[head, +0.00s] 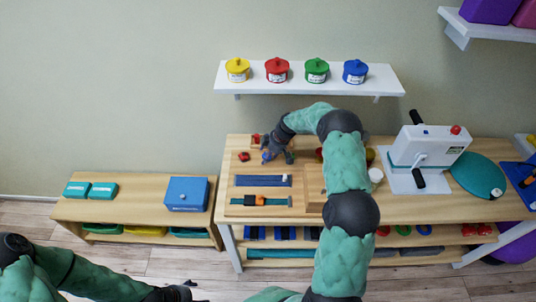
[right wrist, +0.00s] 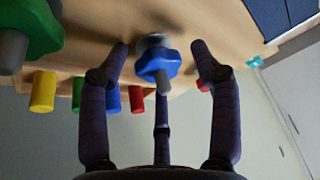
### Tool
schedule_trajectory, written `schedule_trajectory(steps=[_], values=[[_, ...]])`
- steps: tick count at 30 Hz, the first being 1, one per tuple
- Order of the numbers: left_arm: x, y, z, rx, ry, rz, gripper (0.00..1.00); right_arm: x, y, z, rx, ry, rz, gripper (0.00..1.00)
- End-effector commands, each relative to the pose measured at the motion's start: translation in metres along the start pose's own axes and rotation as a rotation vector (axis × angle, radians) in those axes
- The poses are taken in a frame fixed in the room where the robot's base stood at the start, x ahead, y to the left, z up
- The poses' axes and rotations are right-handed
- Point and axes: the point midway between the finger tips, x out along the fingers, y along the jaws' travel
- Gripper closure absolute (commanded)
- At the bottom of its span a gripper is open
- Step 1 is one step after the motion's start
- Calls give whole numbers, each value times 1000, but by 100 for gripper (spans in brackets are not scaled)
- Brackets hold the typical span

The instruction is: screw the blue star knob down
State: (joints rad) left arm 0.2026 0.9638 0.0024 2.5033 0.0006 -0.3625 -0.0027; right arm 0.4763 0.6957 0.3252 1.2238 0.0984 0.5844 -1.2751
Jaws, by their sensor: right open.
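The blue star knob (right wrist: 158,65) sits on a pale round base on the wooden board in the right wrist view. In the head view the knob (head: 266,156) shows as a small blue spot beside my right gripper (head: 278,152). My right gripper (right wrist: 160,72) is open, its dark fingers spread around the knob with visible gaps on both sides. The third finger is seen behind the knob. My left gripper (head: 178,292) is low at the bottom edge of the head view, far from the board, and too small to read.
A green knob (right wrist: 30,32) and several coloured pegs, including a yellow one (right wrist: 42,92), are close to my right gripper. The board (head: 240,209) also holds blue strips. A white machine (head: 425,150) stands right of my arm. A shelf (head: 385,80) with pots hangs above.

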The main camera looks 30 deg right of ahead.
Motion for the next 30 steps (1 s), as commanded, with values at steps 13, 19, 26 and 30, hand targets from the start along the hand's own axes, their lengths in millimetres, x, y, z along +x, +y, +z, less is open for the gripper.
schedule_trajectory(steps=[13,19,26,30], values=[[0,0,0,0,0,0,31,0,-1,-1,0,1,-1,89],[0,0,0,0,0,0,31,0,-2,-2,9,1,1,89],[-1,0,0,0,0,0,31,0,-3,-3,85,2,32,89],[-2,1,0,0,0,0,31,0,-4,-4,170,2,66,89]])
